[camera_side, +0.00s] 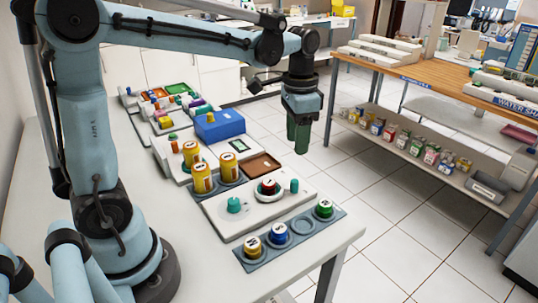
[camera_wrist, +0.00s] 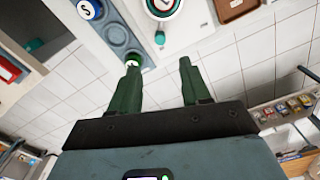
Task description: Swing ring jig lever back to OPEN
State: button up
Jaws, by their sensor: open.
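I cannot tell which part is the lever, and no OPEN mark is readable. In the wrist view, the red-ringed part (camera_wrist: 163,8) is cut by the top edge, with the teal peg (camera_wrist: 159,37) below it.
A grey rack (camera_side: 278,243) with yellow, blue and green-topped jars and an empty socket stands in front of the jig. Two yellow jars (camera_side: 201,178), a brown tray (camera_side: 262,165) and a blue box (camera_side: 219,126) stand behind. Clear floor lies right of the table.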

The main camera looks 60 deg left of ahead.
aim_at(295, 181)
notch_tip(295, 181, down, 12)
jog(key=shift+f, duration=0.1)
dwell(0.6)
grip_shut()
